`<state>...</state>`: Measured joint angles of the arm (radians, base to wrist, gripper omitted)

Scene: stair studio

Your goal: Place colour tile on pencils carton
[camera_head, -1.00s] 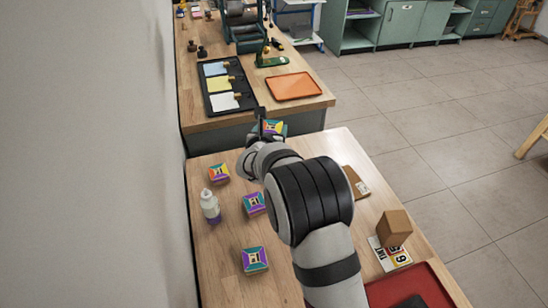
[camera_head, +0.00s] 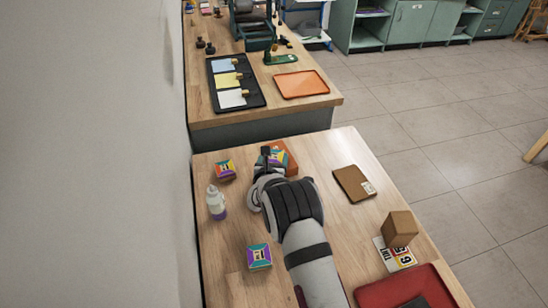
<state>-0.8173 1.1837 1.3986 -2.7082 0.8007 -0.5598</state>
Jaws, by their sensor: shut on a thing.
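My gripper (camera_head: 266,157) is shut on a colour tile (camera_head: 277,157) with bright triangular patches. The held tile is at an orange-brown carton (camera_head: 292,162), over or on its top; I cannot tell whether they touch. The carton's near side is partly hidden by my gripper. No lettering on it is readable, so I cannot confirm that it is the pencils carton. Similar patterned pieces lie on the table, one at the back left (camera_head: 225,170) and one nearer the front (camera_head: 259,256).
A white bottle (camera_head: 216,204) stands at the left by the wall. A flat brown box (camera_head: 354,183), an upright brown box (camera_head: 400,228) beside number cards (camera_head: 397,255), and a red tray (camera_head: 405,285) are on the right. Bare wood lies between my arm and these boxes.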

